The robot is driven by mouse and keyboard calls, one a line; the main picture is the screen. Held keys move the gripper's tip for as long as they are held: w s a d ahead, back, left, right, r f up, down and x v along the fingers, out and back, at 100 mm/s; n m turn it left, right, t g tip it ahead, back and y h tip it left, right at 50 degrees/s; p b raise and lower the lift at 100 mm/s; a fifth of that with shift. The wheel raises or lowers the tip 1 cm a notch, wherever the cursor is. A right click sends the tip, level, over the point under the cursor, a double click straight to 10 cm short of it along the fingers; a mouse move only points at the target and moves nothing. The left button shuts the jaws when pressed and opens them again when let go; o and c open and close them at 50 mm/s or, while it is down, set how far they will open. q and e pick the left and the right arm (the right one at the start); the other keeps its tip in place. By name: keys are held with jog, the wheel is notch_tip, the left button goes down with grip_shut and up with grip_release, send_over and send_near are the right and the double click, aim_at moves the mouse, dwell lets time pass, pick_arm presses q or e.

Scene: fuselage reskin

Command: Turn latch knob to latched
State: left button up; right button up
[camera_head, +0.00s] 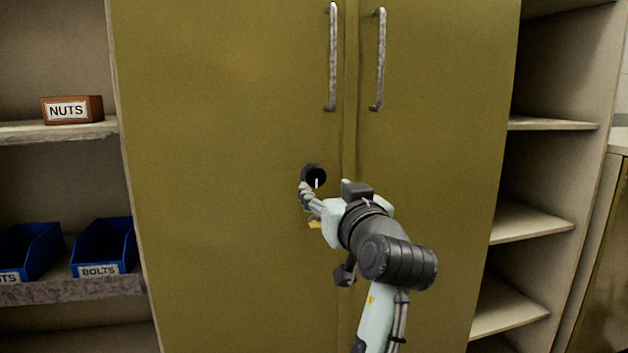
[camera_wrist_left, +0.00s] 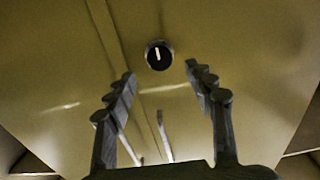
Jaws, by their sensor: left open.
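The latch knob (camera_head: 314,174) is a round black knob with a white pointer line, on the left door of the olive cabinet, near the seam. In the head view its pointer stands roughly upright, partly beside my gripper. The left wrist view shows the knob (camera_wrist_left: 159,55) ahead, beyond and between the fingertips. My left gripper (camera_head: 306,192) is at the knob's lower left in the head view; in the wrist view its two fingers (camera_wrist_left: 160,72) are spread apart with nothing between them. I cannot tell whether a finger touches the knob. My right gripper is not in view.
The cabinet's two doors (camera_head: 220,100) are closed, with vertical metal handles (camera_head: 332,58) above the knob. Shelves on the left hold a NUTS box (camera_head: 72,110) and blue bins, one labelled BOLTS (camera_head: 104,247). Open shelves (camera_head: 530,222) on the right look empty.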

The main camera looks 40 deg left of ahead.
aim_at(317, 179)
pick_arm(q)
jog(key=p+x, duration=0.1)
jog(key=x, duration=0.6)
jog(key=shift+w+a, duration=0.1)
jog(key=shift+w, duration=0.1)
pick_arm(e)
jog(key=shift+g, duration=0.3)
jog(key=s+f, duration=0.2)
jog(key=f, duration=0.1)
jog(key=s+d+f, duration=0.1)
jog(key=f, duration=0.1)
pick_arm(q)
jog(key=c, duration=1.1)
